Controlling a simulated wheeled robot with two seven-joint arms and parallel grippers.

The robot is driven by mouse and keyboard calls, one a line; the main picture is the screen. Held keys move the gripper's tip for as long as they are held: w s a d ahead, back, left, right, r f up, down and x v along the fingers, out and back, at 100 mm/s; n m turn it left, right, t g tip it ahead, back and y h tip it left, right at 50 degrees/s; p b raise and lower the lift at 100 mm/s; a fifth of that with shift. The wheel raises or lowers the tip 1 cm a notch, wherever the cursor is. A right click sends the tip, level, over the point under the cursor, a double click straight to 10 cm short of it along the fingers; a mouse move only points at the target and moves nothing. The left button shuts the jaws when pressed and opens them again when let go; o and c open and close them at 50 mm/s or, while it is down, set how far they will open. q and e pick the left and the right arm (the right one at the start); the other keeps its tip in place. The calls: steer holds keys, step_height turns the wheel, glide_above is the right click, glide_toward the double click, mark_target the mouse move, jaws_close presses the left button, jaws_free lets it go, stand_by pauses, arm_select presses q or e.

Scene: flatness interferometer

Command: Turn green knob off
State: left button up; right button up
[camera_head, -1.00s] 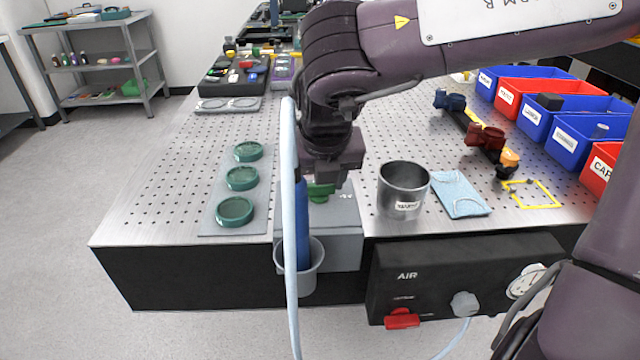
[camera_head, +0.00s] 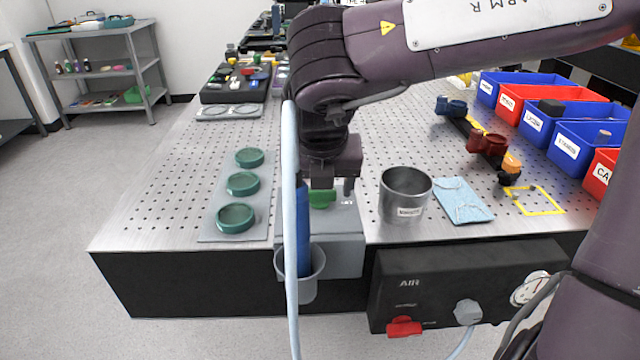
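The green knob (camera_head: 321,198) sits on a grey box (camera_head: 338,222) near the front edge of the perforated table. My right gripper (camera_head: 334,186) points down right over the knob and partly hides it. Its two fingers show apart, with a gap between them, so it looks open. I cannot tell whether a finger touches the knob. My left gripper is not in view.
A blue bottle (camera_head: 303,228) in a grey cup (camera_head: 316,264) and a pale hose (camera_head: 291,215) are close left of the gripper. A metal can (camera_head: 405,190) stands to the right. Green round lids (camera_head: 236,217) lie left. An AIR panel (camera_head: 425,285) hangs on the front.

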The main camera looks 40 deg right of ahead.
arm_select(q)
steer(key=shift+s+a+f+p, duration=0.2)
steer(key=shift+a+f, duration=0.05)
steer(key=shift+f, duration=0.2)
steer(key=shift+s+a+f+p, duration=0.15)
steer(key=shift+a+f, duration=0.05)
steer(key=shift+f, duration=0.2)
arm_select(e)
steer(key=v, duration=0.7)
steer(key=shift+r, duration=0.35)
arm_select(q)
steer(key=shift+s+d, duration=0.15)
arm_select(e)
steer(key=shift+s+a, duration=0.1)
